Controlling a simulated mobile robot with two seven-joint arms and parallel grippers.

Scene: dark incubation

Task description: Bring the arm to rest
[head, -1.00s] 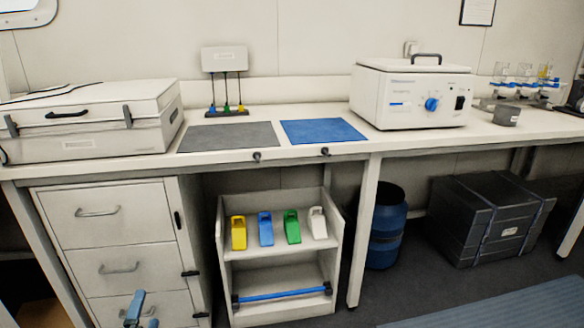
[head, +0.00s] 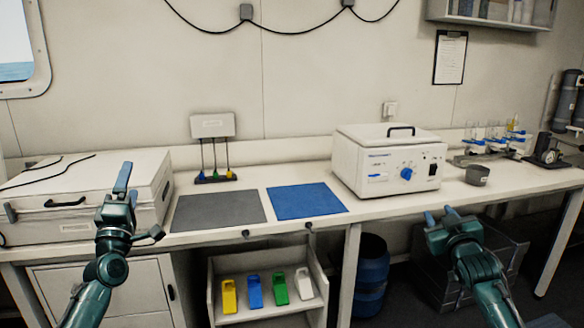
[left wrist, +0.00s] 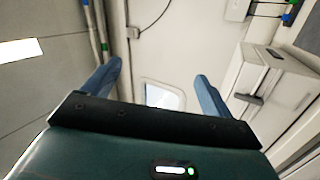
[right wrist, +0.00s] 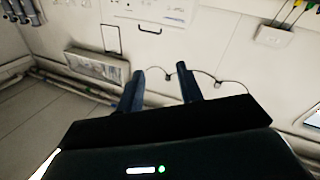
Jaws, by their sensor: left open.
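My left gripper (head: 128,190) is raised at the left of the head view, in front of the white case. In the left wrist view its two blue fingers stand wide apart with nothing between them (left wrist: 157,88). My right gripper (head: 440,216) is at the right of the head view, in front of and below the bench edge. In the right wrist view its fingers are apart by a narrower gap, and empty (right wrist: 160,86). Both hands point upward and touch nothing that I can see.
The bench holds a white case (head: 150,180), a grey mat (head: 218,212), a blue mat (head: 305,201), a white incubator-like box (head: 375,175) and a small grey bowl (head: 477,175). Below are a shelf with coloured clips (head: 254,292), a blue drum (head: 371,275) and a dark crate (head: 510,250).

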